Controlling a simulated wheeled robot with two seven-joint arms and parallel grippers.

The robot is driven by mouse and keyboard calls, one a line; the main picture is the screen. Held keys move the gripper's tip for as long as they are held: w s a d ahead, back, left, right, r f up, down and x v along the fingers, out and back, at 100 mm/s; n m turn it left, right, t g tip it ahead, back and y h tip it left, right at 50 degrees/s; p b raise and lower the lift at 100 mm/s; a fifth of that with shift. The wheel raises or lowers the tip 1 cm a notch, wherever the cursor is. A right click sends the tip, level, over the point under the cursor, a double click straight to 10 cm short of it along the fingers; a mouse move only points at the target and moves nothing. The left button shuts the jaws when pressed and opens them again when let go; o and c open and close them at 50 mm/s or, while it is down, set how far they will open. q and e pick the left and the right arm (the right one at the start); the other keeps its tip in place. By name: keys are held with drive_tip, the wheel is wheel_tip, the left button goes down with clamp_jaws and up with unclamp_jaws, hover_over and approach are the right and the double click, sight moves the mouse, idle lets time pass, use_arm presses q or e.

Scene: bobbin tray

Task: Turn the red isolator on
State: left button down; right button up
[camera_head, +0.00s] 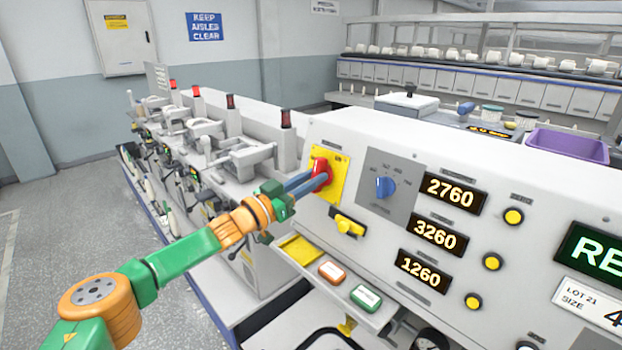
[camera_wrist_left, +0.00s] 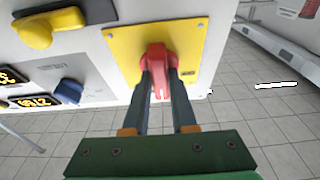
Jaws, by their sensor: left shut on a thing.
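The red isolator (camera_head: 319,172) is a red rotary handle on a yellow plate (camera_head: 341,180) at the left end of the white control panel. My left gripper (camera_head: 318,180) reaches it from the left, with its two dark fingers on either side of the handle. In the left wrist view the fingers (camera_wrist_left: 160,85) are closed on the sides of the red handle (camera_wrist_left: 157,58), and the yellow plate (camera_wrist_left: 199,40) is behind it. The fingers hide part of the handle, and its on/off marks cannot be read. My right gripper is not in view.
A blue knob (camera_head: 386,187) on a grey plate sits right of the isolator, and a yellow handle (camera_head: 348,226) sits below it. Number displays (camera_head: 452,193) and yellow buttons (camera_head: 513,216) are further right. A ledge (camera_head: 372,312) with buttons juts out below. Winding machines (camera_head: 235,150) stand left.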

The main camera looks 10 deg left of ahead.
use_arm(q)
drive_tip(key=shift+r, duration=0.2)
drive_tip(key=c, duration=0.9)
unclamp_jaws()
drive_tip(key=shift+o, duration=0.9)
drive_tip(key=shift+w+f, duration=0.1)
drive_tip(key=shift+f, duration=0.1)
drive_tip(key=b+v, duration=0.3)
drive_tip(key=v, duration=0.4)
